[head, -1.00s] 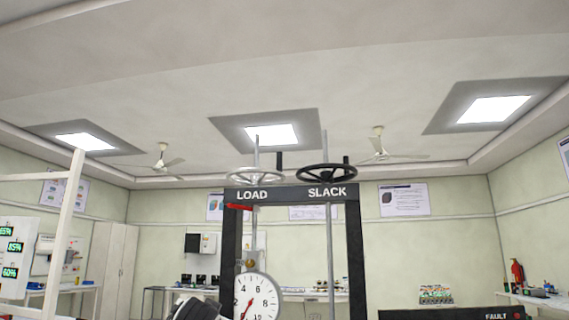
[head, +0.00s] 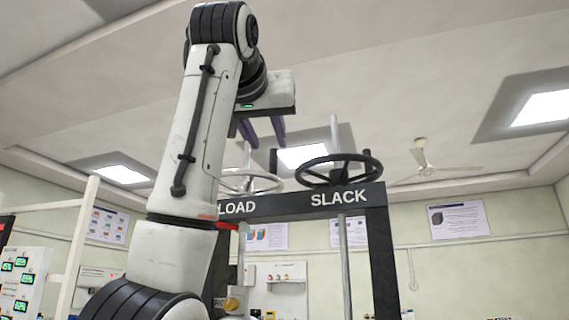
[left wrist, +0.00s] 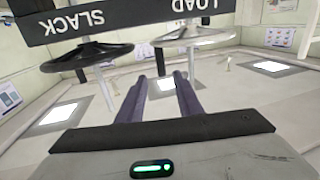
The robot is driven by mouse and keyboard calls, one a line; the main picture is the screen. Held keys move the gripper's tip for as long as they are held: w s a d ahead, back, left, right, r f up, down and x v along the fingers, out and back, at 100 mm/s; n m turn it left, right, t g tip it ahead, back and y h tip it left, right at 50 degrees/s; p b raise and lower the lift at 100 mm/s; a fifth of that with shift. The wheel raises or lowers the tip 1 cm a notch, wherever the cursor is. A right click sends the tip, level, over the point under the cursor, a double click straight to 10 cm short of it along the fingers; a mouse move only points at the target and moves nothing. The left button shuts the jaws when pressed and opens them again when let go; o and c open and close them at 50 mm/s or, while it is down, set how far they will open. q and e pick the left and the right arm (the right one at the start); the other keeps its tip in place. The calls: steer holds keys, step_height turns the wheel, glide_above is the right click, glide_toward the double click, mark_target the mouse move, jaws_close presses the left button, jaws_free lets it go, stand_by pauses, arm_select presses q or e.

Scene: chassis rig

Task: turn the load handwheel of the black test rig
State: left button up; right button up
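The black test rig (head: 296,204) stands ahead, its top beam lettered LOAD and SLACK. The pale silver load handwheel (head: 262,187) sits above LOAD on an upright rod, with a dark handle standing on its rim. It is partly hidden by my left arm and also shows in the left wrist view (left wrist: 212,42), beyond the fingertips. My left gripper (head: 265,142) is open and empty, its dark fingers above the load handwheel in the head view. Both fingers show apart in the left wrist view (left wrist: 160,78). I cannot tell any contact. My right gripper is out of view.
A black handwheel (head: 338,185) stands above SLACK, right beside the load handwheel; it also shows in the left wrist view (left wrist: 87,61). A white frame (head: 77,245) and a panel with green readouts (head: 22,280) stand at the left. Space above the rig is open.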

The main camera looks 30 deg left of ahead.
mark_target(273, 156)
arm_select(q)
steer(key=p+x, duration=0.1)
steer(key=x, duration=0.2)
steer(key=shift+s+a+r, duration=0.1)
steer(key=shift+a, duration=0.1)
steer(key=p+x, duration=0.1)
steer(key=x, duration=0.4)
steer(key=shift+p, duration=0.35)
steer(key=shift+w+a+f, duration=0.1)
steer(key=shift+w+f, duration=0.15)
steer(key=shift+w, duration=0.25)
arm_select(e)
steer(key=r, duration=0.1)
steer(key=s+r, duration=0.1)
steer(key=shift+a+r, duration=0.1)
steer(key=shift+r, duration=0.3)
arm_select(q)
steer(key=shift+c, duration=0.5)
jaws_close()
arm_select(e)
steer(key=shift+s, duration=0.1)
